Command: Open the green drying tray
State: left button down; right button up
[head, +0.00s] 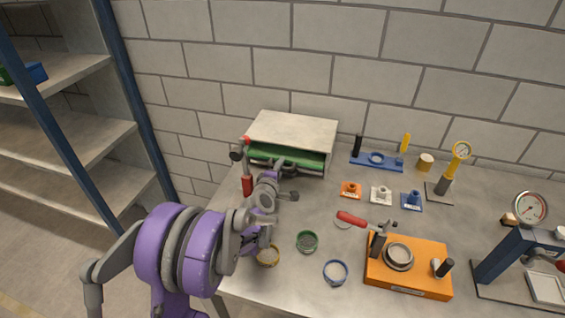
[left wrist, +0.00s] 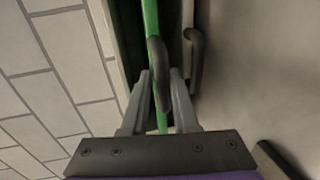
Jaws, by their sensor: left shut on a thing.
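The green drying tray (head: 303,158) sits in the front opening of a pale box-shaped cabinet (head: 294,130) against the wall. In the left wrist view, the tray's green edge (left wrist: 151,22) runs as a narrow strip with a dark gap beside it. My left gripper (left wrist: 160,88) is at the tray front, its fingers on either side of the dark curved handle (left wrist: 158,62) and shut on it. How far out the tray sits is hard to tell. My right gripper is not in view.
A second dark handle (left wrist: 195,60) lies close beside the fingers. A red-handled tool (head: 247,184) stands just left of the cabinet front. Small rings, including a green one (head: 307,241), and an orange block (head: 408,268) lie nearer the front.

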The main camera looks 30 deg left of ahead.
pick_arm(q)
jog(key=v, duration=0.3)
jog(key=f+v, duration=0.1)
jog(key=v, duration=0.2)
jog(key=f+v, duration=0.1)
jog(key=v, duration=0.3)
jog(key=shift+s+d+f, duration=0.15)
jog(key=shift+s+f, duration=0.05)
jog(key=shift+s, duration=0.15)
jog(key=c, duration=1)
grip_release()
jog(key=shift+o, duration=1)
jog(key=shift+w, duration=0.25)
jog(key=shift+s, duration=0.1)
